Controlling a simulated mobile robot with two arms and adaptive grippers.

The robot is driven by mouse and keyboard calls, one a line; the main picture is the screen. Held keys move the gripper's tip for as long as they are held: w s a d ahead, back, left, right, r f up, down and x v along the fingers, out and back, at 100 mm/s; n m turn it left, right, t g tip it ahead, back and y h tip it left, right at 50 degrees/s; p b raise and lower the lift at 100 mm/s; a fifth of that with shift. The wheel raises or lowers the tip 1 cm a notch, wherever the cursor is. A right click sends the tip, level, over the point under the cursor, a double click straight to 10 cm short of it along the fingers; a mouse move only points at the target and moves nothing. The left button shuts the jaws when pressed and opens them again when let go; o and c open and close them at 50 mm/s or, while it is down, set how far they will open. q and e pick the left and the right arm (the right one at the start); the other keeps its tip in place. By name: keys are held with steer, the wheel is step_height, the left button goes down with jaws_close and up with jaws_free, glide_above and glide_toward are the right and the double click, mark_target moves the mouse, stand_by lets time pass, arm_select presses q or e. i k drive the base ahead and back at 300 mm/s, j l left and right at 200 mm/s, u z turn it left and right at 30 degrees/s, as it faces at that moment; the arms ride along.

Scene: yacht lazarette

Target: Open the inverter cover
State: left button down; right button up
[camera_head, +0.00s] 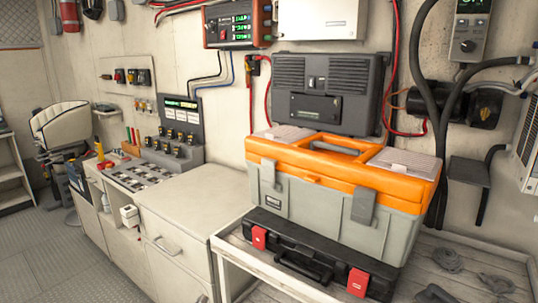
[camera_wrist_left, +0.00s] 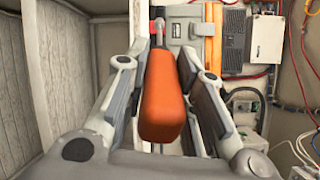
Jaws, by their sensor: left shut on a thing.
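The inverter is most likely the dark grey vented box (camera_head: 327,92) on the wall behind the orange and grey toolbox (camera_head: 335,185). In the left wrist view, a dark box (camera_wrist_left: 232,42) that looks like the inverter is at upper right, beside the toolbox (camera_wrist_left: 184,30). My left gripper (camera_wrist_left: 165,72) is shut on an orange-handled tool (camera_wrist_left: 162,105) with a grey metal shaft, apart from the inverter. Neither gripper shows in the head view. My right gripper is in no view.
A black case (camera_head: 300,262) with red latches lies under the toolbox on a shelf. Thick black hoses (camera_head: 436,100) and red cables run right of the inverter. A white box (camera_head: 322,18) hangs above it. The pale countertop (camera_head: 195,190) to the left is largely clear.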

mark_target(314, 109)
steer(key=i+j, duration=0.35)
steer(key=j, duration=0.15)
steer(key=i+j, duration=0.35)
steer(key=j, duration=0.2)
steer(key=i+j, duration=0.35)
steer(key=j, duration=0.15)
steer(key=i+j+z, duration=0.1)
steer(key=i+j, duration=0.25)
steer(key=j, duration=0.25)
steer(key=i+j+z, duration=0.25)
steer(key=j, duration=0.4)
steer(key=i+j, duration=0.25)
steer(key=j+z, duration=0.05)
steer(key=j, duration=0.05)
